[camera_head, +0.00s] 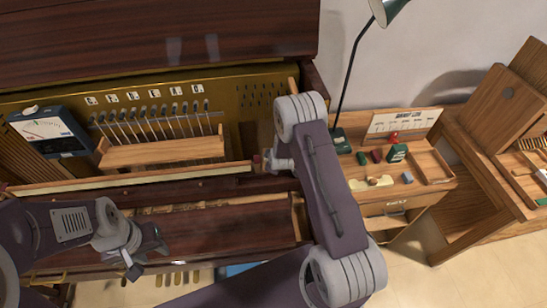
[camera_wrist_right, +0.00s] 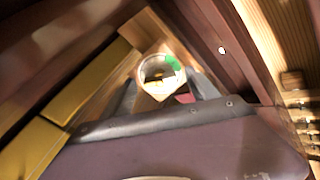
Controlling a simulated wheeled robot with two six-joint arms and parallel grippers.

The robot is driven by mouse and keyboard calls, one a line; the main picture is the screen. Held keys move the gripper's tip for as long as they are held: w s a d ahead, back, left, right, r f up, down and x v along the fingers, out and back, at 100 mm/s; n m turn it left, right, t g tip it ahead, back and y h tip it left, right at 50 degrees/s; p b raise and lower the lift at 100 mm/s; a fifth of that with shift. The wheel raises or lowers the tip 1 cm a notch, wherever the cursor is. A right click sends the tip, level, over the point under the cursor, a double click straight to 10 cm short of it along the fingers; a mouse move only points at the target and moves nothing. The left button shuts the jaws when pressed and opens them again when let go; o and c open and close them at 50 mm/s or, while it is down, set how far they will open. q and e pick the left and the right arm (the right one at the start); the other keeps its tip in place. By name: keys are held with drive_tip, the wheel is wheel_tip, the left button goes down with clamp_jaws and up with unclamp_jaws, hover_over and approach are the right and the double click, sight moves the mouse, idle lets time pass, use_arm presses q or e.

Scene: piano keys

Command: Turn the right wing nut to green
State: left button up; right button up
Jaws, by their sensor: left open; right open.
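In the right wrist view a round pale dial (camera_wrist_right: 160,72) with a dark centre sits on a wooden block. A green patch (camera_wrist_right: 173,62) marks its upper right rim. The wing nut itself is too small and blurred to make out there, and so is where it points. My right gripper (camera_wrist_right: 163,94) is open, with its two dark fingers apart on either side below the dial and nothing visibly held. In the head view the right arm hides most of this spot at the right end of the long rail (camera_head: 130,179). My left gripper (camera_head: 145,257) is open and empty over the lower front.
A wooden bar (camera_head: 165,152) with several metal levers stands inside the piano. A meter (camera_head: 50,130) sits at the left. A side table (camera_head: 440,165) with small items and a lamp (camera_head: 350,75) are at the right.

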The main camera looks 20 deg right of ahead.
drive_tip(key=shift+p+v, duration=0.8)
drive_tip(key=shift+v, duration=0.2)
drive_tip(key=p+v, duration=0.6)
drive_tip(key=v, duration=0.3)
